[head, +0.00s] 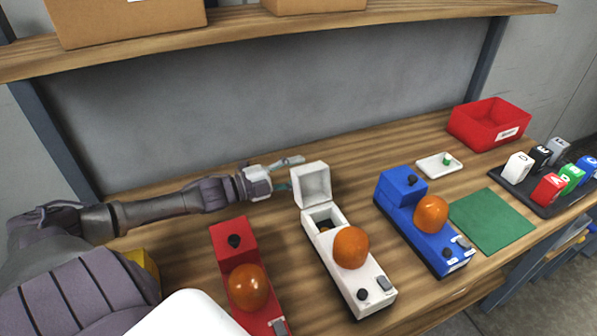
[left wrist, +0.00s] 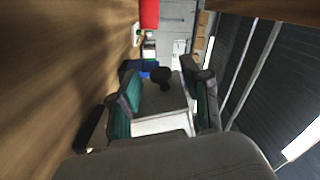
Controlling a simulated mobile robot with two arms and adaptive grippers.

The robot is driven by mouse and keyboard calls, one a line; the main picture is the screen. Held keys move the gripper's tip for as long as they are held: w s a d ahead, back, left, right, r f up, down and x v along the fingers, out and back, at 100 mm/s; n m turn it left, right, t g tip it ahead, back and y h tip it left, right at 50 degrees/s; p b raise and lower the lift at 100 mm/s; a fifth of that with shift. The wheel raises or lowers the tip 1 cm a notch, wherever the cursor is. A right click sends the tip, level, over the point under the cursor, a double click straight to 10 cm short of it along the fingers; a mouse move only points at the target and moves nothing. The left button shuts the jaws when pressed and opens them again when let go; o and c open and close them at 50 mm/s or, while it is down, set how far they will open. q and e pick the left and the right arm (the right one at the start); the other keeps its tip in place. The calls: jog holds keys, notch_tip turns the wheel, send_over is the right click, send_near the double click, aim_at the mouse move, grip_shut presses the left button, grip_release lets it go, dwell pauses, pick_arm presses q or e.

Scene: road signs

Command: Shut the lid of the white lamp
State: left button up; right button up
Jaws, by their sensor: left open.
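The white lamp (head: 335,266) stands on the wooden table between a red and a blue lamp, with an orange dome on its body. Its lid (head: 311,185) stands up, open, at the far end, and the compartment under it is uncovered. My left gripper (head: 287,174) is open just left of the raised lid. In the left wrist view, the lid (left wrist: 165,112) with its black knob (left wrist: 160,77) shows between the teal-padded fingers of the left gripper (left wrist: 167,84). I cannot tell whether they touch it. My right gripper is not in view.
The red lamp (head: 236,262) stands left and the blue lamp (head: 408,215) right, both with lids down. Further right are a green mat (head: 491,220), a small white tray (head: 433,172), a red bin (head: 488,122) and lettered blocks on a black tray. A shelf (head: 300,30) runs above.

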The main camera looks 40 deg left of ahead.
pick_arm(q)
jog(key=shift+w+d, duration=0.2)
jog(key=shift+w, duration=0.2)
grip_shut()
